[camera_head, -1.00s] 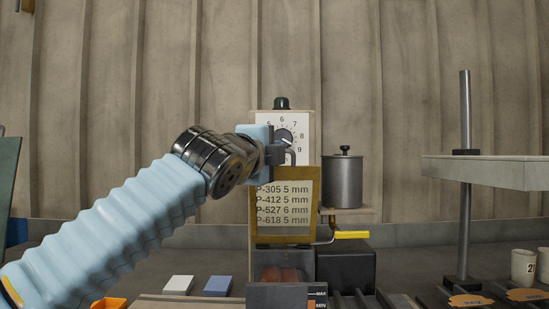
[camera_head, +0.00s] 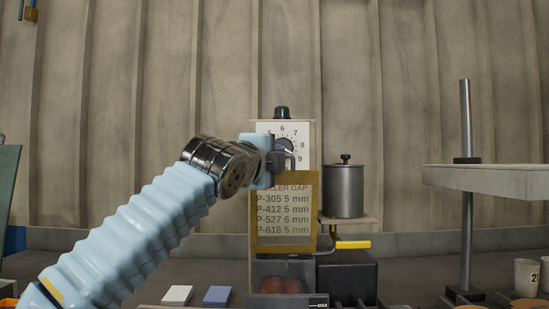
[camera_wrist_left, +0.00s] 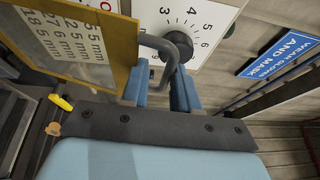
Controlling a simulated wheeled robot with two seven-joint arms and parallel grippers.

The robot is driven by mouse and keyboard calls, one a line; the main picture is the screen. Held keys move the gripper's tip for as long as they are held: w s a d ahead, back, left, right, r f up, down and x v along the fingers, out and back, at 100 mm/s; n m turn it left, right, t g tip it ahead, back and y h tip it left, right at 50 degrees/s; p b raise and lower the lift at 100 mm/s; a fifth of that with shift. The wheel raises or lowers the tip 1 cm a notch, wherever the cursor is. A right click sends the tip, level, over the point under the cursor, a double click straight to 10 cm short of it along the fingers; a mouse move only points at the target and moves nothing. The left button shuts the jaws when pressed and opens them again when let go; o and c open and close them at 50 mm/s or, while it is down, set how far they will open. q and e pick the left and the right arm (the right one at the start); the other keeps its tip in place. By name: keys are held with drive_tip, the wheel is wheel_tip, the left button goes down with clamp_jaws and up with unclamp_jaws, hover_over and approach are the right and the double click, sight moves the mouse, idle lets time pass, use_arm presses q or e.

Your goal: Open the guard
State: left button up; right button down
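The guard (camera_head: 313,215) is a yellow-framed clear panel with a printed label of gap values, on the front of the machine. It appears at upper left in the left wrist view (camera_wrist_left: 125,60). A grey bent handle (camera_wrist_left: 180,42) sticks out from its side; in the head view the handle (camera_head: 291,157) is partly hidden. My left gripper (camera_head: 278,161) is at the handle near the guard's top edge. In the wrist view its two blue fingers (camera_wrist_left: 160,88) stand apart with the handle's bar between them; firm contact cannot be seen. My right gripper is not in view.
A dial panel (camera_head: 300,135) stands behind the handle. A grey lidded pot (camera_head: 343,190) and a yellow lever (camera_head: 353,244) are to the right. A shelf (camera_head: 490,180) on a post is farther right. White (camera_head: 178,295) and blue (camera_head: 217,295) blocks lie at lower left.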

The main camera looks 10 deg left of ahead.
use_arm(q)
drive_tip(key=shift+s, duration=0.1)
drive_tip(key=s+a+b, duration=0.2)
drive_tip(key=s+b, duration=0.1)
drive_tip(key=s, duration=1)
drive_tip(key=shift+s+f, duration=0.3)
drive_tip(key=shift+f, duration=0.05)
